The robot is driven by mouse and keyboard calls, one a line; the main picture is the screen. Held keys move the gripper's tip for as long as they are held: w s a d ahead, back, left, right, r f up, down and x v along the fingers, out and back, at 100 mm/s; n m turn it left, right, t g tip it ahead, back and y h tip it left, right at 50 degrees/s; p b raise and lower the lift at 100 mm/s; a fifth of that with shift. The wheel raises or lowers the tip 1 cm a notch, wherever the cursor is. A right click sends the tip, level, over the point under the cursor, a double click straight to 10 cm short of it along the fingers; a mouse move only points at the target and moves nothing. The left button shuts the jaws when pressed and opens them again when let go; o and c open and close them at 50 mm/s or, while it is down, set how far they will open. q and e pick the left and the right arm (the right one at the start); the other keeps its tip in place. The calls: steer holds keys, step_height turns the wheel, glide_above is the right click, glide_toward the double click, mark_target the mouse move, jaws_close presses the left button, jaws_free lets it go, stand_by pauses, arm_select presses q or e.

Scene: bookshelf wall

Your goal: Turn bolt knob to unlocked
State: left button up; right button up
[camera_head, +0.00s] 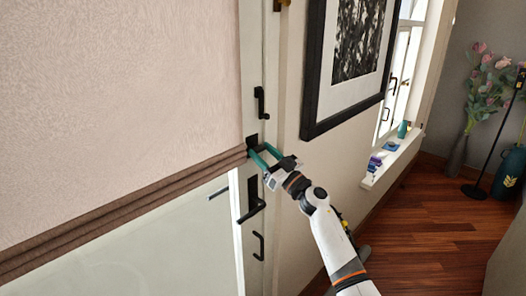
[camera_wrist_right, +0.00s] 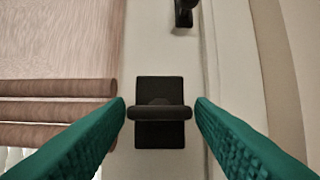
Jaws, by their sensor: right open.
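The bolt knob (camera_wrist_right: 159,113) is a dark horizontal bar on a black rectangular plate (camera_wrist_right: 159,89), seen in the middle of the right wrist view. In the head view the plate (camera_head: 252,141) shows in part on the white door frame, behind my right gripper. My right gripper (camera_head: 260,151) has teal fingers and is open. The knob itself is hidden or too small in the head view. My left gripper is not in view.
A black door lever (camera_head: 252,212) sits below the bolt, with a dark pull handle (camera_head: 258,245) under it. Another dark handle (camera_head: 261,102) is above. A brown fabric blind (camera_head: 120,212) hangs close on the left. A framed picture (camera_head: 345,65) hangs on the right wall.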

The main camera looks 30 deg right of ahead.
steer(key=shift+w+r, duration=0.1)
steer(key=shift+w, duration=0.1)
steer(key=c, duration=0.7)
